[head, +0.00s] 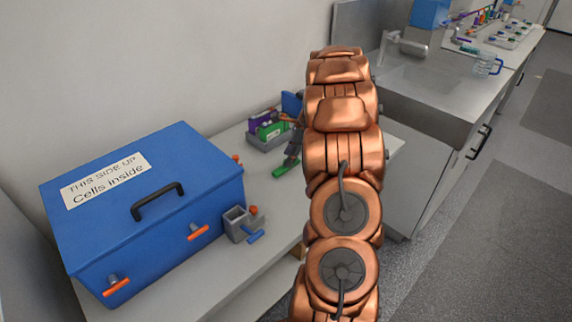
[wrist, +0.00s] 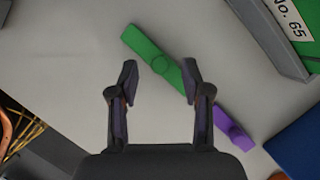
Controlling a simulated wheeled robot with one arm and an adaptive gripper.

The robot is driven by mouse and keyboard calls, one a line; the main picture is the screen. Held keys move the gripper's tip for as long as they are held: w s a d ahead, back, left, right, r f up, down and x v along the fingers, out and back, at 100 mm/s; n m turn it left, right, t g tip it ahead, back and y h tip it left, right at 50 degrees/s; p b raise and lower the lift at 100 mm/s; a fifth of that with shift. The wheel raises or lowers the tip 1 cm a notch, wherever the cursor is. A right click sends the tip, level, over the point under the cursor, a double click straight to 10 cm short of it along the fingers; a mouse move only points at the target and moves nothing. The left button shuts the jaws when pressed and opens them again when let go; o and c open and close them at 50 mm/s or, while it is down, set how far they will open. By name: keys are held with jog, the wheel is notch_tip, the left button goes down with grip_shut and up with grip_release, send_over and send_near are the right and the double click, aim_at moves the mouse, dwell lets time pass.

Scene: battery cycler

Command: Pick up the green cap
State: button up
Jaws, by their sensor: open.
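The green cap (wrist: 150,45) is a flat green bar with a round mark, lying slantwise on the pale bench top in the wrist view. In the head view, part of the green cap (head: 286,168) shows just below my gripper (head: 293,148). In the wrist view my gripper (wrist: 160,78) is open, its two fingertips apart over the cap's lower part. The right fingertip covers some of the cap's right end. I cannot tell the height left between the fingertips and the cap.
A purple cap (wrist: 232,130) lies close to the green one. A grey tray (wrist: 268,40) with a green block labelled No. 65 (wrist: 300,25) stands at upper right. A large blue box (head: 150,215) and a small grey holder (head: 236,224) are on the bench at left. Bare bench lies left of the cap.

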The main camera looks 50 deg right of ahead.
jog(key=shift+x, duration=0.95)
grip_shut()
